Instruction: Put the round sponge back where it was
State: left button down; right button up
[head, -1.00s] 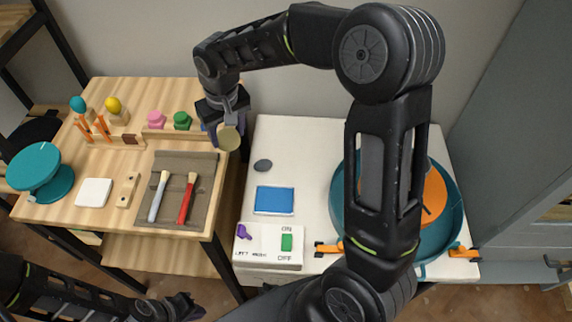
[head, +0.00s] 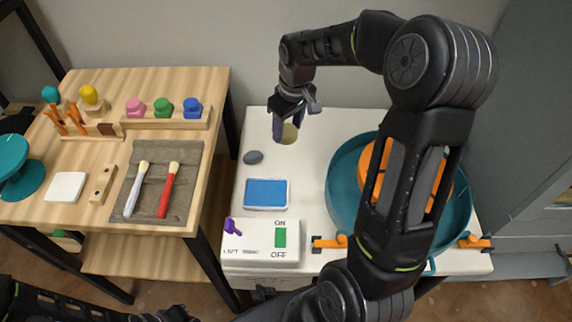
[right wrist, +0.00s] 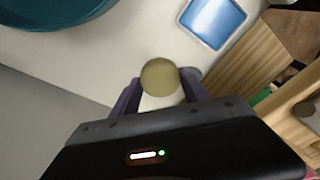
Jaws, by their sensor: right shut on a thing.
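The round sponge (head: 290,134) is a small tan-yellow disc. My right gripper (head: 284,126) is shut on it and holds it above the back left part of the white worktop (head: 318,160). In the right wrist view the sponge (right wrist: 160,77) shows between the two fingers, with the worktop beyond it. My left gripper (head: 176,315) is low at the bottom edge of the head view, dark and partly cut off, so its jaws cannot be read.
A grey oval piece (head: 253,157), a blue pad in a white tray (head: 266,208) and a switch box (head: 250,246) line the worktop's left side. A teal basin (head: 340,190) stands right, partly behind my arm. A wooden table (head: 200,85) is left, across a gap.

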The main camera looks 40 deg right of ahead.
jog(key=shift+f, duration=3.1)
jog(key=shift+f, duration=1.9)
jog(key=o, duration=1.2)
jog(key=shift+f, duration=0.1)
jog(key=r, duration=0.4)
jog(key=s+r, duration=0.1)
jog(key=r, duration=0.7)
jog(key=shift+s+r, duration=0.1)
jog(key=shift+s, duration=0.2)
